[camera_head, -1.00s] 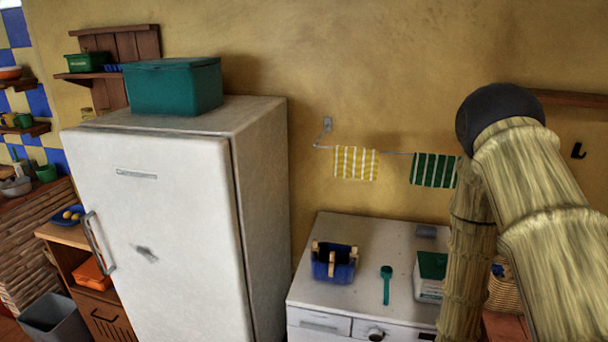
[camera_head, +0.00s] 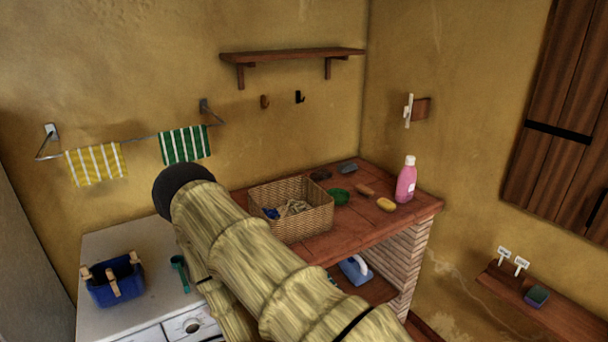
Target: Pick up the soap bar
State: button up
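A yellow-orange oval bar that looks like the soap bar (camera_head: 386,204) lies on the tiled brick counter (camera_head: 345,230), near its front right edge. It is just left of a pink bottle (camera_head: 406,180). My arm, with a bamboo-like surface, fills the lower middle of the view. It is left of the soap bar and apart from it. My gripper itself is not in view.
A wicker basket (camera_head: 305,222) stands on the counter left of the soap, with a green bowl (camera_head: 339,196) and small items between. A white appliance (camera_head: 140,308) holds a blue peg basket (camera_head: 115,283). A wall shelf (camera_head: 290,53) hangs above; a low shelf (camera_head: 540,305) is at right.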

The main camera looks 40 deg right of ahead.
aim_at(385, 204)
jog(key=z, duration=1.7)
jog(key=i, duration=1.3)
jog(key=u, duration=0.05)
